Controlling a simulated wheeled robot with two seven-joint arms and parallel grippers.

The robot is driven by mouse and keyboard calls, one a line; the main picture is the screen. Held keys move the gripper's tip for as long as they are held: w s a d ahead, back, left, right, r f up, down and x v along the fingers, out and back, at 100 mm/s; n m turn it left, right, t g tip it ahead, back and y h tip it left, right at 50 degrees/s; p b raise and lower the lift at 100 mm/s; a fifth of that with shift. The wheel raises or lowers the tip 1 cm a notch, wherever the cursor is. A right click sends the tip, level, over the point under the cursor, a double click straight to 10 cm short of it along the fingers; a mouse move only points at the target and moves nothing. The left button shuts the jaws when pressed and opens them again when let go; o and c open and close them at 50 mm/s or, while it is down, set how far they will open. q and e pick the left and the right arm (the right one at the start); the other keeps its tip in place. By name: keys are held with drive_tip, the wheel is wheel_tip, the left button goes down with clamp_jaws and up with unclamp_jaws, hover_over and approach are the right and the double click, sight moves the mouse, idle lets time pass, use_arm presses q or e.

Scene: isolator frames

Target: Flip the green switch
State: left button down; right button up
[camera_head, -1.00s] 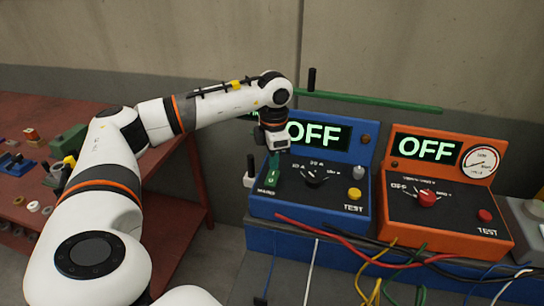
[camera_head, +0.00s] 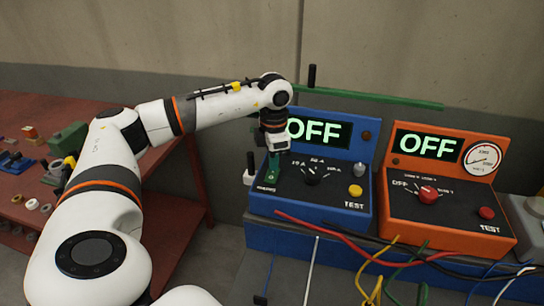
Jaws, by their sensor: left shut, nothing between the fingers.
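The green switch (camera_head: 269,183) is at the left end of the blue test box's (camera_head: 308,219) sloped black panel. The blue box's display (camera_head: 318,132) reads OFF. My left gripper (camera_head: 273,166) is shut and empty, pointing down over the green switch. Its fingertips are at the upper part of the switch and look to touch it or nearly so; I cannot tell which. The gripper hides part of the switch and the left edge of the display. My right gripper is not in view.
An orange test box (camera_head: 445,220), also showing OFF, stands to the right. Red, black, yellow and green cables (camera_head: 350,243) lie in front. A red table (camera_head: 185,208) with small parts is at the left. A green bar (camera_head: 370,99) runs behind the boxes.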

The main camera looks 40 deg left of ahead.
use_arm(q)
drive_tip(key=shift+f, duration=0.25)
drive_tip(key=shift+r, duration=0.1)
drive_tip(key=shift+r+p, duration=2.45)
drive_tip(key=shift+r, duration=1.05)
